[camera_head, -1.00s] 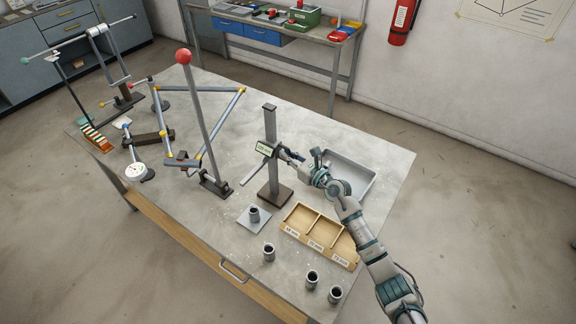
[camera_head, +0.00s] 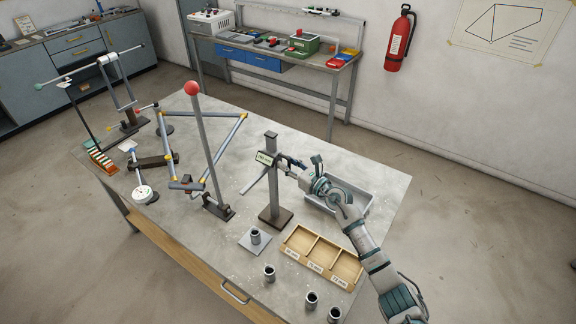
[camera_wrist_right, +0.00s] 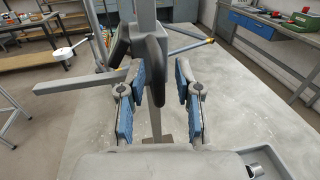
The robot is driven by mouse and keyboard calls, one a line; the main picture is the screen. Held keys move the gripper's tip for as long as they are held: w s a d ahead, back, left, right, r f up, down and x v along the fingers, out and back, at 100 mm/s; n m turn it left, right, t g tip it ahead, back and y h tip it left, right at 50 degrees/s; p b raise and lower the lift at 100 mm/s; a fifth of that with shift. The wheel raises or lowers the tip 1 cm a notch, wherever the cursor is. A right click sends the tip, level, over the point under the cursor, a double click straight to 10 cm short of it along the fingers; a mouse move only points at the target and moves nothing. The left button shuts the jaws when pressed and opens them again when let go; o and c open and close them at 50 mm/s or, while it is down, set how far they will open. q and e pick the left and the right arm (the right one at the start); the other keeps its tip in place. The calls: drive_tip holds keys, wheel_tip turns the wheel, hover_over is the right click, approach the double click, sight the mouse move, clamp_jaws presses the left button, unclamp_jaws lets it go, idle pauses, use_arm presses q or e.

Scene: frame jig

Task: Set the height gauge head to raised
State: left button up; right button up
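The height gauge stands upright on the table, its column (camera_head: 271,185) on a dark square base (camera_head: 276,217). Its head (camera_head: 265,158), with a small display and a bar pointing left, sits high on the column, a little below the top. My right gripper (camera_head: 290,163) is at the right side of the head. In the right wrist view my right gripper (camera_wrist_right: 160,98) is open, its blue-padded fingers on either side of the head's dark handle (camera_wrist_right: 157,70), with a visible gap on each side. My left gripper is not in view.
A grey tray (camera_head: 352,190) lies behind my right forearm. A wooden divided box (camera_head: 318,257), several dark cylinders and a small plate (camera_head: 256,246) are in front of the gauge. A red-ball lever (camera_head: 205,140) with linked rods stands to the left.

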drive_tip(key=shift+s+d+f, duration=0.1)
drive_tip(key=shift+d+f, duration=0.05)
drive_tip(key=shift+d, duration=0.1)
drive_tip(key=v, duration=1.1)
drive_tip(key=shift+s+d, duration=0.2)
drive_tip(key=shift+d, duration=0.05)
drive_tip(key=shift+a, duration=0.15)
